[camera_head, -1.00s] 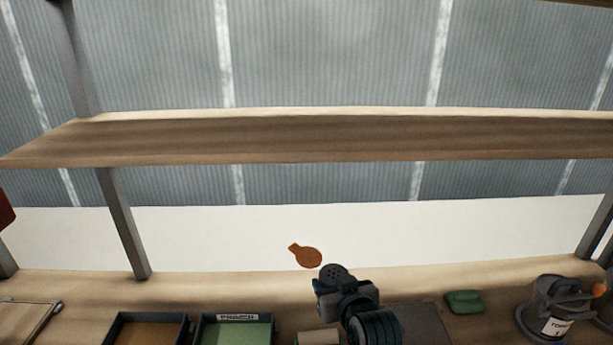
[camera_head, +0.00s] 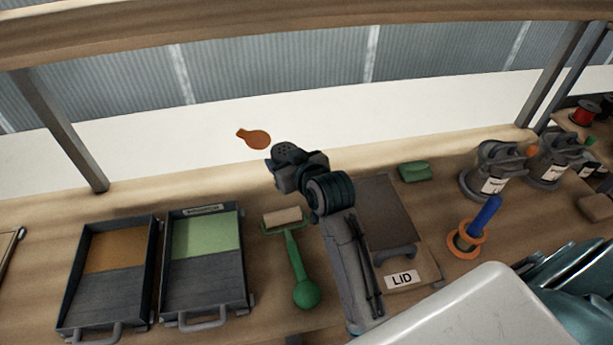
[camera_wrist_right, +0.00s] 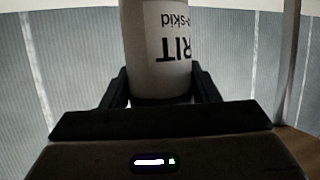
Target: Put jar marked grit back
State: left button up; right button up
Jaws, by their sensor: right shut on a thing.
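The jar marked grit (camera_wrist_right: 160,50) is in the jaws of my right gripper (camera_wrist_right: 163,85). In the right wrist view its pale label shows large letters "RIT" upside down, with smaller "-skid" lettering. In the head view my right gripper (camera_head: 298,175) is raised above the bench toward its back edge, and a dark round top with small holes (camera_head: 289,151) shows at it. The rest of the jar is hidden there. My left gripper is not in view.
A flat orange shape (camera_head: 256,139) shows on the white surface behind the bench. Two trays (camera_head: 205,286), a green-handled roller (camera_head: 295,262), a board marked LID (camera_head: 385,205), a green block (camera_head: 414,172) and grey labelled containers (camera_head: 492,170) line the bench. A shelf (camera_head: 230,30) runs above.

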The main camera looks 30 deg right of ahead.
jog(key=w+d+f+n+y+b, duration=0.1)
jog(key=w+d+f+y, duration=0.15)
jog(key=w, duration=0.25)
jog(key=w+d+f+n+y+b, duration=0.1)
jog(key=w+d+n, duration=0.15)
jog(key=w, duration=0.25)
jog(key=shift+m+g, duration=0.3)
jog(key=shift+m, duration=0.15)
jog(key=f, duration=0.3)
jog(key=f+p, duration=0.1)
jog(key=f, duration=0.2)
jog(key=f+p, duration=0.1)
jog(key=f, duration=0.2)
jog(key=shift+s+d, duration=0.15)
jog(key=shift+d, duration=0.1)
jog(key=shift+f, duration=0.4)
jog(key=shift+f, duration=0.2)
jog(key=o, duration=1)
